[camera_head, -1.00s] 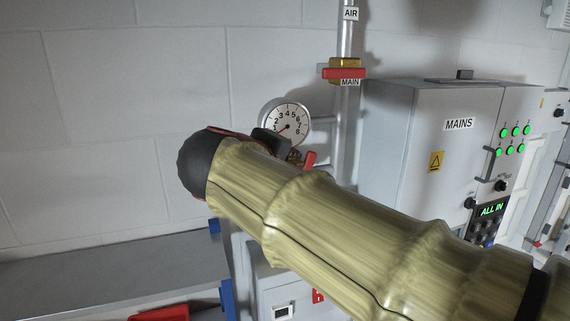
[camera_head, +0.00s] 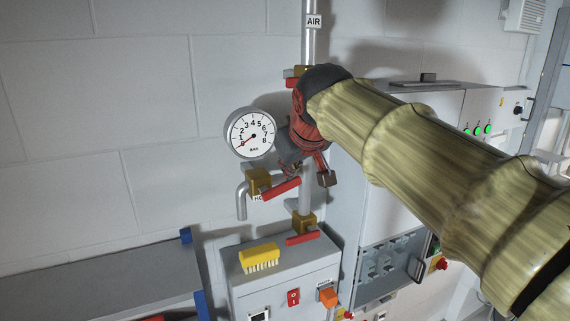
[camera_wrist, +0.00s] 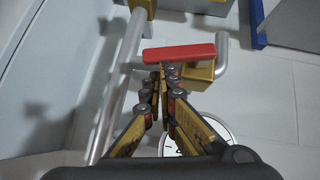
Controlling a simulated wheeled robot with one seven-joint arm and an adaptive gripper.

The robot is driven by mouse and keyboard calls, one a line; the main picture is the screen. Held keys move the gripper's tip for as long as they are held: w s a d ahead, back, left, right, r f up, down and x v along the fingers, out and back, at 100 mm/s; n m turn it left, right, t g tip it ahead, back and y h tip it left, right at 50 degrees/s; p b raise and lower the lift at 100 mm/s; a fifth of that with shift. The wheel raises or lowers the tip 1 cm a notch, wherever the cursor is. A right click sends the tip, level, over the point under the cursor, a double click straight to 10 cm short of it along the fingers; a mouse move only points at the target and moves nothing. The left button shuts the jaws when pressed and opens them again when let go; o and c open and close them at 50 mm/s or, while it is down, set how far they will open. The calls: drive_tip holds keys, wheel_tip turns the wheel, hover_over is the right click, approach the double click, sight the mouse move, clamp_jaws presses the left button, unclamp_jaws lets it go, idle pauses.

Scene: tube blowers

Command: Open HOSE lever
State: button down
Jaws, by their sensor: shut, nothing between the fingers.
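The HOSE lever (camera_head: 280,189) is a red handle on a brass valve (camera_head: 258,181), below the pressure gauge. A label under it is partly hidden; only "HO" shows. The handle extends to the right of the valve, slightly raised. In the wrist view the red lever (camera_wrist: 180,53) lies crosswise just beyond the fingertips, with the brass valve body behind its right part. My gripper (camera_wrist: 162,78) is shut and empty, its tips close to the lever; contact cannot be told. In the head view my wrist hides part of the gripper, just above the lever.
The gauge (camera_head: 251,134) is left of my wrist. A vertical AIR pipe (camera_head: 309,45) runs behind. A grey cabinet (camera_head: 400,215) stands right. The left wall is clear.

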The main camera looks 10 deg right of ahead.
drive_tip(key=shift+w+d+f+b, duration=0.15)
drive_tip(key=shift+d+f+b, duration=0.3)
drive_tip(key=shift+f, duration=0.25)
idle(0.4)
drive_tip(key=s+d+r+p, duration=0.2)
drive_tip(key=s+r, duration=0.4)
drive_tip(key=r, duration=0.5)
drive_tip(key=shift+s, duration=0.4)
